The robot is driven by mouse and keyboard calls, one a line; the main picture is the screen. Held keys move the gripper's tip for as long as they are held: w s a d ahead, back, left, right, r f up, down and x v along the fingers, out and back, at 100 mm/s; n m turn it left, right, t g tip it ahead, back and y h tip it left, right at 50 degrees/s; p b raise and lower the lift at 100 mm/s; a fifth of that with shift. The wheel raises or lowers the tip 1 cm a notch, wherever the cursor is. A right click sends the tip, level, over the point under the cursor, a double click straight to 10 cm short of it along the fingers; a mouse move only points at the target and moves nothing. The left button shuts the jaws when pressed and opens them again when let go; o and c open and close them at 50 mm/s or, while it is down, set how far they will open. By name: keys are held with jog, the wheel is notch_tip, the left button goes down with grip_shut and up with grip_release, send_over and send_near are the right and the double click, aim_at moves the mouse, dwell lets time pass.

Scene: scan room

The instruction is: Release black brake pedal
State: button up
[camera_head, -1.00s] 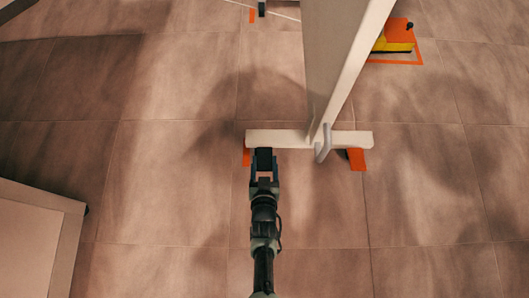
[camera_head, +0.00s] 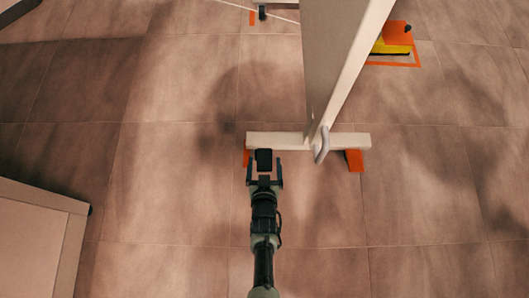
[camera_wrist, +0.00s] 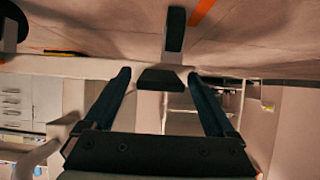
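The black brake pedal (camera_head: 264,156) juts out from the near side of the pale base bar of a tall panel stand. In the wrist view the black pedal (camera_wrist: 160,78) shows between my two fingers, with a gap on each side. My gripper (camera_head: 265,168) is open and empty. Its fingertips lie at or just short of the pedal's sides in the head view; the exact depth is hard to tell.
The tall panel stand (camera_head: 335,60) rises just beyond, with a grey handle (camera_head: 321,146) and an orange floor mark (camera_head: 355,160) beside it. A yellow and orange object (camera_head: 395,40) lies back right. A pale cabinet (camera_head: 35,240) stands at left. Floor around my arm is clear.

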jog(key=p+v, duration=0.7)
jog(key=v, duration=0.6)
jog(key=shift+p, duration=0.35)
